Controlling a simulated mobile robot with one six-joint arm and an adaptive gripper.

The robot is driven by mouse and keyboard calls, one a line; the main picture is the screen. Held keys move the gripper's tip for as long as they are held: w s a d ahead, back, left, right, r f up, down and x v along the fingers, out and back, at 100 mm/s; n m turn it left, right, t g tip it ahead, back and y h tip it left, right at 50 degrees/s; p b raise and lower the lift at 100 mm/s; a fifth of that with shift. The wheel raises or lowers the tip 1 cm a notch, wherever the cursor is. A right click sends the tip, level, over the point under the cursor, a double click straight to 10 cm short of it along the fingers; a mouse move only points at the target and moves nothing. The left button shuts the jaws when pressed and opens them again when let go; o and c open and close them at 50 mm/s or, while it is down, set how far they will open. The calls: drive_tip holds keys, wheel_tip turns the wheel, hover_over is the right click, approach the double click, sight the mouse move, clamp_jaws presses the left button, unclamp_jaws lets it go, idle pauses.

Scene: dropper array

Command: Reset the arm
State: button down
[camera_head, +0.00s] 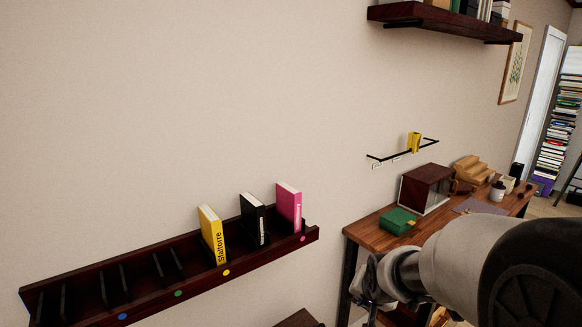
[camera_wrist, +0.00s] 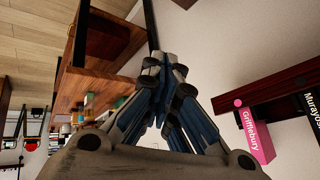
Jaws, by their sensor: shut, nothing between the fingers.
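My gripper (camera_head: 370,283) shows at the lower right of the head view, in front of the desk's left end. It also shows in the wrist view (camera_wrist: 165,62), with its fingers together and nothing between them. My grey arm comes in from the lower right corner of the head view and hides part of the desk. The gripper is apart from the wall rack and touches nothing that I can see.
A dark wall rack (camera_head: 150,297) holds a yellow book (camera_head: 212,236), a black book (camera_head: 253,219) and a pink book (camera_head: 289,206). A wooden desk (camera_head: 372,238) carries a green box (camera_head: 397,221) and a glass-fronted case (camera_head: 426,188). A shelf (camera_head: 440,22) hangs above.

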drive_tip(key=s+a+r+n+g, duration=0.1)
drive_tip(key=s+r+n, duration=0.2)
drive_tip(key=s, duration=1.1)
drive_tip(key=s+a+r+n+g, duration=0.1)
drive_tip(key=s+r+n, duration=0.2)
drive_tip(key=s, duration=1.2)
wheel_tip(320, 180, up, 3)
drive_tip(key=shift+s+a+f+g, duration=0.2)
drive_tip(key=shift+s+a+g, duration=0.05)
drive_tip(key=shift+g, duration=0.05)
